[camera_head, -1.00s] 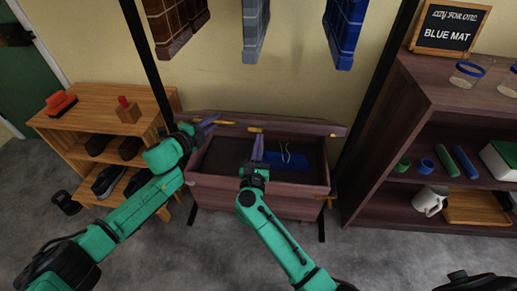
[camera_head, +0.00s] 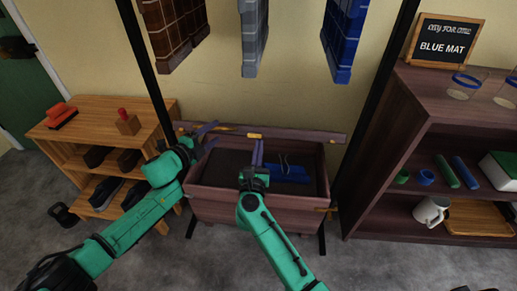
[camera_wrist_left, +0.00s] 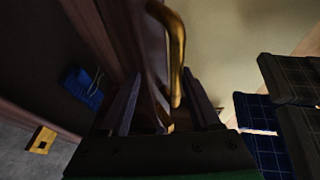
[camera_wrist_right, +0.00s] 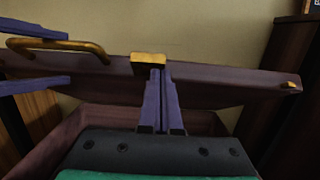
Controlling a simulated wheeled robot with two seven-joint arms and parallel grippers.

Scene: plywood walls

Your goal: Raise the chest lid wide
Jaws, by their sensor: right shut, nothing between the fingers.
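The dark wooden chest (camera_head: 245,208) stands against the wall with its box open. Its lid (camera_head: 310,135) stands raised at the back, seen nearly edge-on. The right wrist view shows the lid (camera_wrist_right: 220,84) with a brass handle (camera_wrist_right: 60,46) at left and a brass latch (camera_wrist_right: 148,63) in the middle. My left gripper (camera_head: 207,133) is open by the lid's left part. In the left wrist view the brass handle (camera_wrist_left: 174,50) shows between its spread fingers; contact is unclear. My right gripper (camera_head: 257,153) is shut and empty, fingertips up at the lid beside the latch.
A blue item (camera_head: 290,174) lies in the chest. A shoe rack (camera_head: 85,150) stands left and a dark shelf (camera_head: 420,125) right, both close to the chest. Brown, grey and blue mats (camera_head: 343,40) hang above. A sign (camera_head: 447,40) reads "BLUE MAT".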

